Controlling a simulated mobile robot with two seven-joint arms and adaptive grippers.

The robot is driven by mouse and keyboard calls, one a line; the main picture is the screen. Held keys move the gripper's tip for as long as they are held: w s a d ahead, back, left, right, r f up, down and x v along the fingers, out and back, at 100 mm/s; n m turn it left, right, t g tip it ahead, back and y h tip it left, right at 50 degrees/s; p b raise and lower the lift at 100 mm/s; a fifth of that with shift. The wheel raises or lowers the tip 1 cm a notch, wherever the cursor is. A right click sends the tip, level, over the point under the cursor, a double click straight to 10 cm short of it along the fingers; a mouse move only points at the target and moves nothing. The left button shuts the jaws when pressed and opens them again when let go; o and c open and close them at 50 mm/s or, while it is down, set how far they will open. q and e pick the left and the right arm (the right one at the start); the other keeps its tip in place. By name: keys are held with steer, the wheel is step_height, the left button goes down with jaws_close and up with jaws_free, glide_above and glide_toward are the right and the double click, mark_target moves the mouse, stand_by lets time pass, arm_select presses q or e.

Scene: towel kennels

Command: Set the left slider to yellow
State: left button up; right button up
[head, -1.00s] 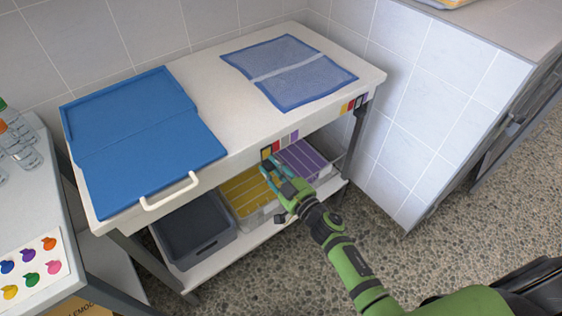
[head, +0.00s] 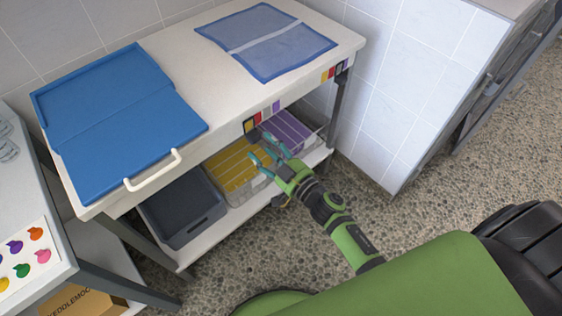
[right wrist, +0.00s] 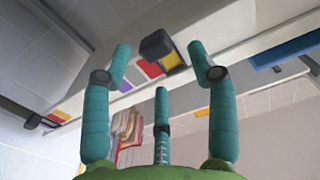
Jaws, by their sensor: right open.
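The left slider (right wrist: 157,45) is a dark block on the table's front edge. It shows in the head view as a black frame (head: 251,127) at the yellow end of a strip of yellow, red, grey and purple patches (head: 268,112). In the right wrist view it is beside the yellow patch (right wrist: 171,60); its exact alignment is hard to tell. My right gripper (head: 264,154) is open and empty, below and in front of this strip. Its fingers (right wrist: 160,72) spread on either side of the slider in the wrist picture, with no clear contact. My left gripper is out of view.
A second patch strip (head: 335,71) is on the table's right front.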

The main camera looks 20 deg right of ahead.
steer(key=v, duration=0.7)
steer(key=shift+s, duration=0.25)
steer(key=shift+d+r, duration=0.1)
steer(key=s+d+f+m+g+h+p, duration=0.1)
steer(key=s+f+g+h, duration=0.15)
steer(key=f, duration=0.45)
steer(key=s+d+f+m+g+h+p, duration=0.15)
steer(key=s+f, duration=0.25)
steer(key=f, duration=0.4)
steer(key=s+d+f+g+h+p, duration=0.1)
steer(key=s+f+g, duration=0.2)
steer(key=f, duration=0.4)
steer(key=s+d+f+g+p, duration=0.1)
steer(key=s+f+g, duration=0.3)
steer(key=s, duration=0.9)
steer(key=s+d+f+g+h+p, duration=0.1)
steer(key=s+f+g, duration=0.4)
steer(key=s+f, duration=0.4)
steer(key=s+n, duration=0.1)
steer(key=s, duration=0.3)
